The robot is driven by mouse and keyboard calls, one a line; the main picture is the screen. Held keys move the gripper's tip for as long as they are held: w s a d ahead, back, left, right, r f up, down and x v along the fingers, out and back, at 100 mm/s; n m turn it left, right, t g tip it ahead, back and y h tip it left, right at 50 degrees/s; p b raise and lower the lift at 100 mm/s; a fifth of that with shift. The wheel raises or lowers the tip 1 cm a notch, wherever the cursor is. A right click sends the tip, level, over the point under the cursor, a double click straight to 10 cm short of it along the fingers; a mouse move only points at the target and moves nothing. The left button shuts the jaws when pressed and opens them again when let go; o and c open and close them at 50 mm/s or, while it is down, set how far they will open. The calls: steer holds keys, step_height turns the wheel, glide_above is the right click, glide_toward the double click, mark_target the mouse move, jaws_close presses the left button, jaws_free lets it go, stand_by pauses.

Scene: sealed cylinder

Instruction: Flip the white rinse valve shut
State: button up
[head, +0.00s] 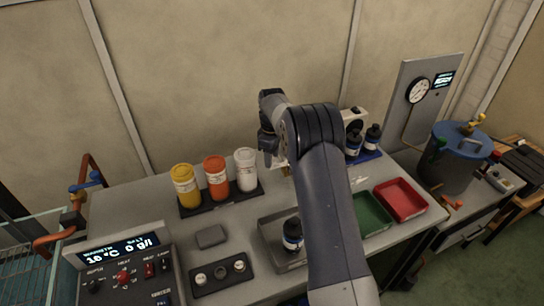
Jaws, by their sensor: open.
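A blue-lidded grey cylinder (458,160) stands at the right, with a yellow handle (472,124) on top, a green one (438,145) at its left side and an orange one (453,204) low at its front. I cannot make out a white valve handle on it or elsewhere; it may be hidden or too small to tell. My gripper (270,158) is above the back middle of the bench, far left of the cylinder. It points down, open, and seems empty, though my arm partly hides it.
Yellow, orange and white jars (216,177) stand left of my gripper. A gauge panel (420,92) stands behind. Pipes with a blue handle (85,186) are at far left.

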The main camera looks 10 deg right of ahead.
step_height(320, 180, up, 10)
steer(key=b, duration=0.1)
steer(key=shift+r, duration=0.25)
steer(key=shift+f, duration=0.15)
step_height(320, 180, down, 10)
steer(key=shift+f+p, duration=0.25)
steer(key=shift+p, duration=0.4)
steer(key=shift+s+n, duration=0.2)
steer(key=shift+n, duration=0.1)
